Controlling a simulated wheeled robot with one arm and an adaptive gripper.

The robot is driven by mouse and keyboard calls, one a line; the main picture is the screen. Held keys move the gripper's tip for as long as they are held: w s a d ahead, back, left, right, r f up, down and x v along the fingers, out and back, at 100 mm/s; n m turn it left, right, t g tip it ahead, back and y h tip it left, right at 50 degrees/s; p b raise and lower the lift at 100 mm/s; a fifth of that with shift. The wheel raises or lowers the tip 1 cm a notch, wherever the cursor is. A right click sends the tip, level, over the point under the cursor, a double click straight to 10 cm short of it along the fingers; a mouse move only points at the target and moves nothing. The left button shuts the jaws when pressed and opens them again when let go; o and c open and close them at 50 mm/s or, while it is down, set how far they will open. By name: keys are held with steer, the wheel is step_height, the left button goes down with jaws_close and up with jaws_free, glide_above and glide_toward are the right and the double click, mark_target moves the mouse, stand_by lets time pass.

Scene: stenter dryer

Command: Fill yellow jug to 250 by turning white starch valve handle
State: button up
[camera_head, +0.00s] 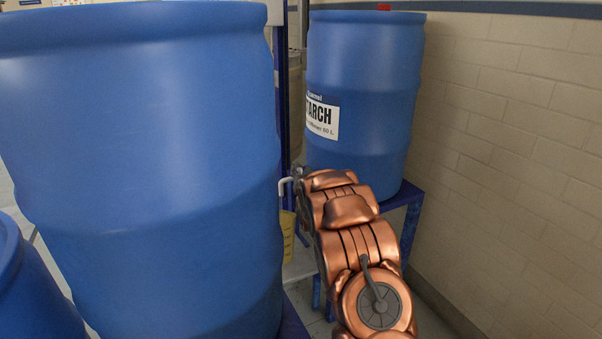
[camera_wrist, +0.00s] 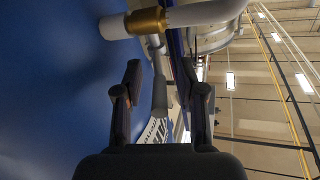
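The yellow jug (camera_head: 288,232) shows only in part in the head view, low between the near blue barrel and my arm; its fill level cannot be read. A white bent pipe or handle end (camera_head: 285,186) sticks out just left of my gripper (camera_head: 298,173). In the wrist view, a white pipe with a brass collar (camera_wrist: 147,20) comes out of a blue barrel wall. A grey bar (camera_wrist: 160,97) lies in the gap between the fingers of my gripper (camera_wrist: 160,75), seemingly apart from both. The fingers are open. I cannot tell whether this bar is the starch valve handle.
A large blue barrel (camera_head: 140,130) fills the left. A blue barrel with a STARCH label (camera_head: 322,117) stands behind my arm on a blue stand (camera_head: 405,196). A brick wall (camera_head: 510,130) bounds the right, with a strip of floor beside it.

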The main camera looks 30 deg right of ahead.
steer(key=shift+w, duration=0.1)
steer(key=shift+c, duration=0.3)
jaws_close()
stand_by(0.4)
